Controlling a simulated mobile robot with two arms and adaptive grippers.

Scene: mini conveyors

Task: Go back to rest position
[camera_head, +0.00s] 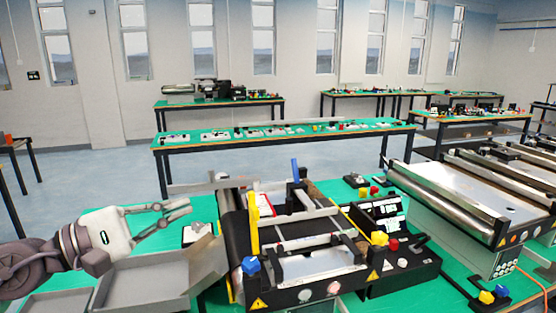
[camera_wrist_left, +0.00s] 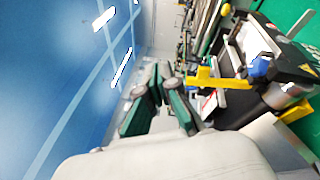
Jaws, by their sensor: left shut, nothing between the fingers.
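My left gripper (camera_head: 187,208) comes in from the left in the head view, above the grey bins and left of the near mini conveyor. It is shut and empty, with its fingers pointing right. In the left wrist view the same gripper (camera_wrist_left: 155,85) shows its dark green finger pads with nothing between them. The mini conveyor (camera_head: 233,225) with its black belt and yellow bracket (camera_head: 253,228) stands apart from the fingers. My right gripper is not in view.
A grey bin (camera_head: 148,262) sits below my left gripper, with a sloped grey chute (camera_head: 207,262) beside it. A blue knob (camera_head: 250,265) and control box (camera_head: 385,212) are on the conveyor unit. A second conveyor (camera_head: 470,190) stands right. Green benches (camera_head: 290,135) stand behind, across open floor.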

